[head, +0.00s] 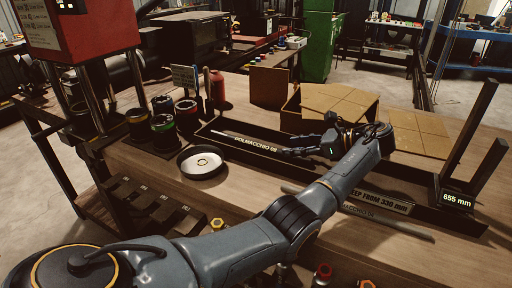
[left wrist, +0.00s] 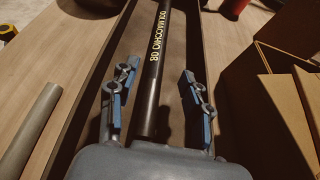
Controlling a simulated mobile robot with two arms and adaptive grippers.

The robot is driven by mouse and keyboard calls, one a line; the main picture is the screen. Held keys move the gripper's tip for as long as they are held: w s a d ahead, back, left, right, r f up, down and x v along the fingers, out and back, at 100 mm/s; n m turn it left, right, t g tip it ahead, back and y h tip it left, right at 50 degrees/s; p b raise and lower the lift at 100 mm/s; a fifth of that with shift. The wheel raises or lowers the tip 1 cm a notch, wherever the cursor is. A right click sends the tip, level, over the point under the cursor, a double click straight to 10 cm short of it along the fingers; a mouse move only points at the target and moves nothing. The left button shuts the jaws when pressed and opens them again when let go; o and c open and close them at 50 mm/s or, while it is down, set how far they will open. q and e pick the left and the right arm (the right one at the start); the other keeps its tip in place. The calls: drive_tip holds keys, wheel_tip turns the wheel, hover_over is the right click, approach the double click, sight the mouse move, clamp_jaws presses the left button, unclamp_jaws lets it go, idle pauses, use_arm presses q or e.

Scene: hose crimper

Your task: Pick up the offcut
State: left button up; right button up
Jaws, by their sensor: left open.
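A dark hose piece with gold lettering (left wrist: 153,60) lies lengthwise in a long, dark tray (head: 232,146). In the head view its lettered part (head: 256,144) shows left of my gripper. A second lettered hose piece (head: 366,212) lies on the bench in front of the tray; a grey tube (left wrist: 30,132) in the left wrist view looks like its end. I cannot tell for sure which piece is the offcut. My left gripper (head: 283,151) is open above the tray. In the left wrist view its fingers (left wrist: 158,88) are either side of the dark hose, with gaps. My right gripper is not visible.
Dark uprights and a 655 mm display (head: 456,200) are at the right. Small fittings (head: 323,271) lie in front.

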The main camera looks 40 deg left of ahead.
sight(280, 150)
use_arm(q)
drive_tip(key=x, duration=0.5)
drive_tip(key=shift+s+f, duration=0.15)
drive_tip(key=shift+f, duration=0.3)
drive_tip(key=shift+c, duration=0.4)
clamp_jaws()
